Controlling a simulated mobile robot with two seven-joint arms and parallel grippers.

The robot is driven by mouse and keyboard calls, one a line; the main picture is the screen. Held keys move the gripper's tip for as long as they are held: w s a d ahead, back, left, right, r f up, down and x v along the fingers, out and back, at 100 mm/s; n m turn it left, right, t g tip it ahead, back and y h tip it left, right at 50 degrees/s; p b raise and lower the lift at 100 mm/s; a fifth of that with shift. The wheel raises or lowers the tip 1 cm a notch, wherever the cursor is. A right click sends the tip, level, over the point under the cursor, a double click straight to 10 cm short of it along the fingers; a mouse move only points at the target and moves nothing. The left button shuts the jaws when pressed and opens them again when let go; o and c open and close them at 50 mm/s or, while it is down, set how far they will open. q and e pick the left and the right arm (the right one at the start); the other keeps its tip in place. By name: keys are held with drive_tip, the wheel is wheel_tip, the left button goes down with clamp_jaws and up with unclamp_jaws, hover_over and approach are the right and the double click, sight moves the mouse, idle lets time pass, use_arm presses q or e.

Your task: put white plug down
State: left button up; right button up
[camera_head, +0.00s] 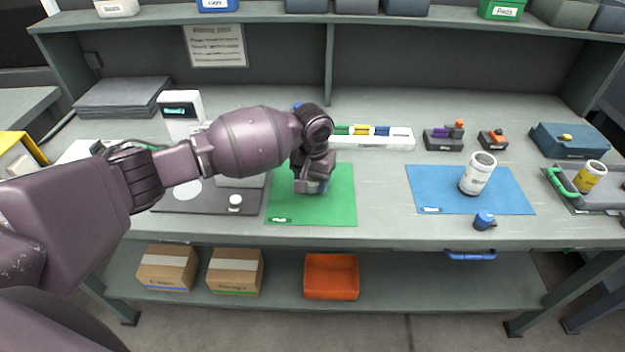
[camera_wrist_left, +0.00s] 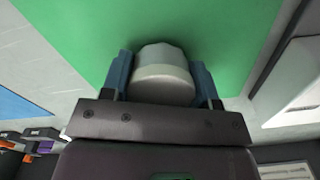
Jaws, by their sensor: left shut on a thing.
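My left gripper (camera_head: 312,186) is over the green mat (camera_head: 335,208), pointing down. In the left wrist view the white plug (camera_wrist_left: 163,72) sits between the two blue fingers of the left gripper (camera_wrist_left: 161,82), which is shut on it. Green mat surface (camera_wrist_left: 100,30) lies right beyond the plug. I cannot tell whether the plug touches the mat. In the head view the gripper and wrist mostly hide the plug. My right gripper is not in view.
A white rack (camera_head: 400,138) with coloured pieces stands behind the mat. A dark plate (camera_head: 200,205) with a white knob lies to the left. A blue mat (camera_head: 440,192) with a white jar (camera_head: 477,173) lies to the right. Bare bench separates the mats.

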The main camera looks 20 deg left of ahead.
use_arm(q)
drive_tip(key=shift+f, duration=0.4)
drive_tip(key=o, duration=1)
drive_tip(key=shift+r, duration=0.35)
wheel_tip(320, 180, up, 12)
drive_tip(key=shift+r+p, duration=0.1)
drive_tip(key=shift+p, duration=0.8)
